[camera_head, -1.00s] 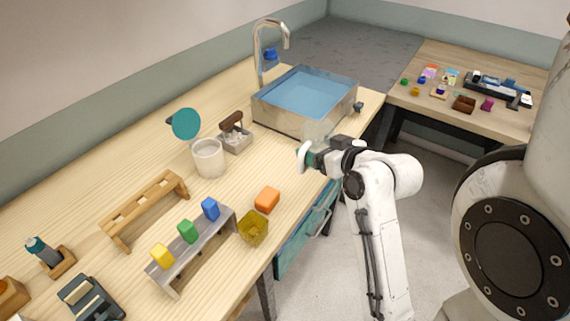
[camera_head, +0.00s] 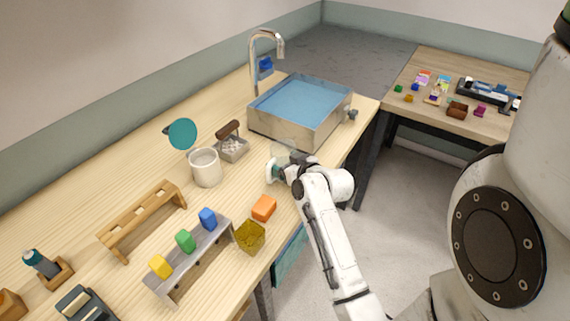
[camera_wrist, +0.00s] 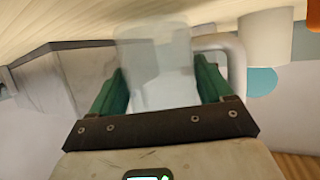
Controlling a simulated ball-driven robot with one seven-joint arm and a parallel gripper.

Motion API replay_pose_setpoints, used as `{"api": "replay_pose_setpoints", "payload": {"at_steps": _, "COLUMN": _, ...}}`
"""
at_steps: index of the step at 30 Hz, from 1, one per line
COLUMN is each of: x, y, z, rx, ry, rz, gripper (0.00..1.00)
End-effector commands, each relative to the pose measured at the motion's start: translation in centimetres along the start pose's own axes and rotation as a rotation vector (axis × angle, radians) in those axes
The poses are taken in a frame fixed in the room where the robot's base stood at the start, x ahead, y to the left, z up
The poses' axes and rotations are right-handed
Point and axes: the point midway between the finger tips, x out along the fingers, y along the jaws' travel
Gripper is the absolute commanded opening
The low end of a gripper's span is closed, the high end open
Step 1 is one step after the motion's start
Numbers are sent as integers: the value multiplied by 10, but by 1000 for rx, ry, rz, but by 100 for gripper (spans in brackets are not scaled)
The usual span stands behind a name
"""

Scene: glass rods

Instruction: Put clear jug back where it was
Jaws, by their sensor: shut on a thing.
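The clear jug (camera_head: 284,150) is faint and see-through in the head view, in front of the sink basin and over the wooden counter. In the wrist view the jug (camera_wrist: 158,70) stands between the green fingers, with its pale handle at the right. My gripper (camera_head: 279,169) is shut on the jug; it also shows in the wrist view (camera_wrist: 160,90). Whether the jug's base touches the counter cannot be told.
The water-filled basin (camera_head: 298,134) with a tap stands behind the jug. A white pot (camera_head: 206,168) and a grey box with a brush (camera_head: 232,148) stand to the left.

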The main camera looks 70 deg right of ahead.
Motion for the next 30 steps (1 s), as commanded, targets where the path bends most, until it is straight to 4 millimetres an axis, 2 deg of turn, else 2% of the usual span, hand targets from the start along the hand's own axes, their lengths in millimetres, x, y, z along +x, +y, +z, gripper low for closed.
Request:
{"api": "replay_pose_setpoints", "payload": {"at_steps": 4, "x": 4, "y": 1, "z": 9, "rx": 1, "ry": 2, "rz": 1, "gripper": 41}}
{"api": "replay_pose_setpoints", "payload": {"at_steps": 14, "x": 5, "y": 0, "z": 12, "rx": -1, "ry": 3, "rz": 0, "gripper": 41}}
{"api": "replay_pose_setpoints", "payload": {"at_steps": 15, "x": 5, "y": 0, "z": 13, "rx": 0, "ry": 1, "rz": -1, "gripper": 80}}
{"api": "replay_pose_setpoints", "payload": {"at_steps": 21, "x": 5, "y": 0, "z": 12, "rx": 0, "ry": 1, "rz": 0, "gripper": 99}}
{"api": "replay_pose_setpoints", "payload": {"at_steps": 30, "x": 4, "y": 0, "z": 9, "rx": 0, "ry": 1, "rz": 0, "gripper": 100}}
